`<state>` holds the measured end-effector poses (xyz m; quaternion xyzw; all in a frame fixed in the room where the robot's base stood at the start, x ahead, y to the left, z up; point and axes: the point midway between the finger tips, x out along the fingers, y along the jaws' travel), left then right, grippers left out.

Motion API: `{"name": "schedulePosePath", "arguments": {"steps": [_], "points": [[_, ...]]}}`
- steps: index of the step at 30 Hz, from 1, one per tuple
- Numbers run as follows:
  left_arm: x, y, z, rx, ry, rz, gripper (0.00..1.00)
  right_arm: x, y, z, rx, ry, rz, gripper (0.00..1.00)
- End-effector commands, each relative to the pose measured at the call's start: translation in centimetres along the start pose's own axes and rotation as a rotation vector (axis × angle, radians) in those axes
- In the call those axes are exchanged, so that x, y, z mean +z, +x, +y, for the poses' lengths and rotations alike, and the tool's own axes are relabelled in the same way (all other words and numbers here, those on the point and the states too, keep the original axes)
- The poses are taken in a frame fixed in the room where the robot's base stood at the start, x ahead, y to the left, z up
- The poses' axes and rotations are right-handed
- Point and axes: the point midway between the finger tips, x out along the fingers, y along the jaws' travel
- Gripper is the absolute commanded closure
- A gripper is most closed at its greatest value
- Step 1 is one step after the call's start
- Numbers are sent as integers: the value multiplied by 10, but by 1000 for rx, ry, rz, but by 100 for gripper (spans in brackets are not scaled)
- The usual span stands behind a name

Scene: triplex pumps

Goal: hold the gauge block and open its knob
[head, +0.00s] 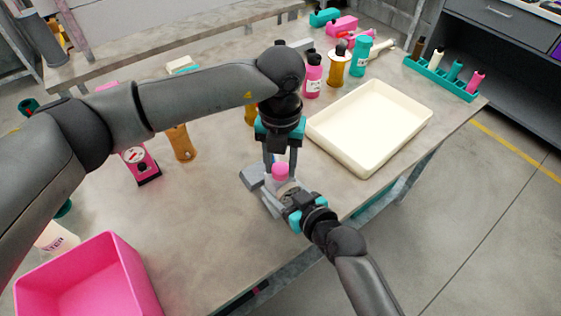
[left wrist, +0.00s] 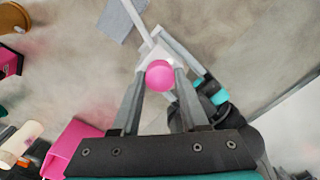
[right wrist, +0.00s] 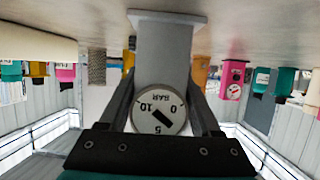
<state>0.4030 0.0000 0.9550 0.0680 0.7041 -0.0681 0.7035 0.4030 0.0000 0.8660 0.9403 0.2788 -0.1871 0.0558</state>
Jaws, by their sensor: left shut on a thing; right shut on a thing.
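The gauge block is pale grey, with a round white dial (right wrist: 160,115) marked 0, 5, 10 and BAR, seen upside down in the right wrist view. Its body (right wrist: 165,55) stands between the fingers of my right gripper (right wrist: 160,88), which is shut on it. In the head view my right gripper (head: 293,204) reaches it from the lower right. The pink round knob (head: 280,169) is on top of the block. My left gripper (head: 281,160) comes down from above and is shut on the knob, which also shows between its fingers in the left wrist view (left wrist: 160,75). The dial is hidden in the head view.
A cream tray (head: 415,125) lies to the right and a pink bin (head: 125,262) at the lower left. A pink gauge block (head: 148,172) and an amber one (head: 182,146) stand left. Bottles and a teal rack (head: 440,76) are farther back. The table's front edge is close.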

Motion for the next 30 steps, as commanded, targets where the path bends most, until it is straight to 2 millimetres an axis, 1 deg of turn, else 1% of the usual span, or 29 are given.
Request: {"name": "schedulePosePath", "arguments": {"steps": [1,2,9,17,20,23,30], "points": [[1,-1,0,0,-3,-3,100,1,0,0,0,1,-2,100],[1,-1,0,0,-3,-3,53,1,0,0,0,1,-2,100],[1,0,0,0,-1,-2,26,1,0,0,0,1,-2,100],[0,-1,0,0,0,-1,26,1,0,0,0,0,-3,100],[1,-7,0,-1,0,-3,26,1,0,0,0,0,-3,100],[1,-22,0,0,2,-4,26,1,0,0,0,0,-3,100],[1,-74,0,0,1,-7,26,1,0,0,-1,0,-3,100]]}}
